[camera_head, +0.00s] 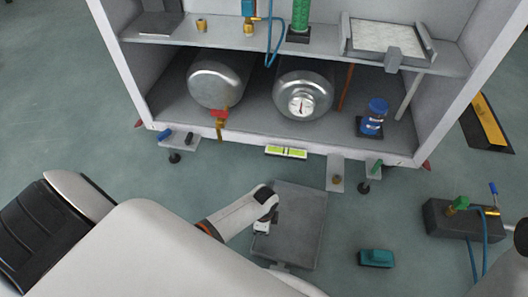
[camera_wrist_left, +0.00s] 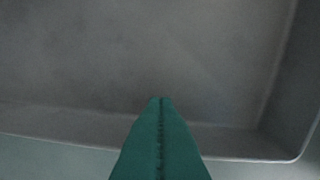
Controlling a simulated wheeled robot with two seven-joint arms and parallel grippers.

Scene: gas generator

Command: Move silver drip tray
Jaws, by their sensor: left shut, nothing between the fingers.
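The silver drip tray (camera_head: 303,231) is a grey, shallow rectangular tray on the floor in front of the cabinet. In the left wrist view, the tray (camera_wrist_left: 215,60) fills most of the picture, with a wall and rounded corner at the right and its near edge along the bottom. My left gripper (camera_head: 262,228) is over the tray's left side in the head view. Its green fingers (camera_wrist_left: 160,99) are shut together with nothing between them and point at the tray. I cannot tell whether the fingertips touch it. My right gripper is not in view.
The white cabinet (camera_head: 205,130) stands behind the tray, holding two metal tanks and a blue bottle (camera_head: 372,117). A teal block (camera_head: 376,258) lies right of the tray. A dark box with fittings (camera_head: 450,221) is farther right. Floor between them is clear.

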